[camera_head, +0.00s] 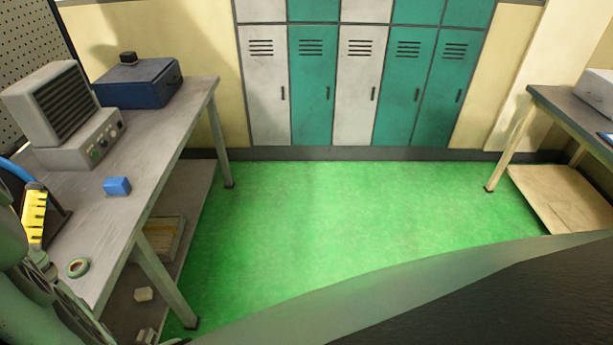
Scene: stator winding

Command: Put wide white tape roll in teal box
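A small tape roll (78,268) with a green rim and a pale inner ring lies flat near the front edge of the left workbench. I cannot make out a wide white tape roll, and no teal box is clear in view. What looks like my gripper (68,302) is at the lower left edge, partly cut off and close to the tape roll. Its fingertips do not show clearly, so I cannot tell whether it is open or shut.
The left workbench (165,130) holds a grey vented machine (52,105), a dark blue case (138,82), a small blue block (117,187) and a yellow-black object (34,215). A wooden tray (163,238) is below. Green floor (320,220) is clear before teal and white lockers (315,85).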

